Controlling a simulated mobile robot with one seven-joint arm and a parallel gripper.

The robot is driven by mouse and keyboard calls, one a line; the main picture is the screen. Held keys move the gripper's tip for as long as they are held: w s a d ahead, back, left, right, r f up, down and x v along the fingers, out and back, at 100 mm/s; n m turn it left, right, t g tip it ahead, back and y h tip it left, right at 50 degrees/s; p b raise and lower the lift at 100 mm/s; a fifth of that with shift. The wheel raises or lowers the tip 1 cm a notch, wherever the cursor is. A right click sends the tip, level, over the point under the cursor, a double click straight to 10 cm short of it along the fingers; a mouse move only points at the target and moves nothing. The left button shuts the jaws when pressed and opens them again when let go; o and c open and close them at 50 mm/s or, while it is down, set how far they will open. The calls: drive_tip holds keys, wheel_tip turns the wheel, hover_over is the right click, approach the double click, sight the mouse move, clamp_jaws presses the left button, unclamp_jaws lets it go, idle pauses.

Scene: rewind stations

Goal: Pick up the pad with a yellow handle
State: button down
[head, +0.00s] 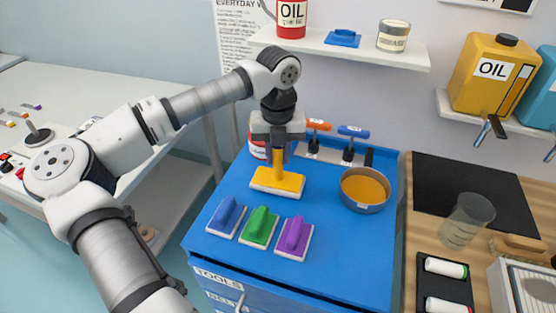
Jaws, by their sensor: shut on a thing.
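The pad with the yellow handle (289,183) is at the back left of the blue cabinet top (345,245) in the head view. It has a flat yellow plate with a pale layer under it and an upright yellow handle. My gripper (278,150) points down from above and is shut on the yellow handle. I cannot tell whether the pad touches the blue top or is slightly above it. Three similar pads lie in a row in front: blue (227,215), green (260,226) and purple (294,237).
A round metal pan (365,190) with orange contents stands right of the yellow pad. Tools with orange (319,125) and blue (353,131) handles stand behind, beside a partly hidden red-and-white can (257,148). A shelf (345,50) hangs above. The blue top's front right is clear.

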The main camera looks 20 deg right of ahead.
wheel_tip(320, 180, up, 19)
drive_tip(key=b, duration=0.3)
idle(0.3)
drive_tip(key=c, duration=1.9)
unclamp_jaws()
drive_tip(key=shift+c, duration=0.8)
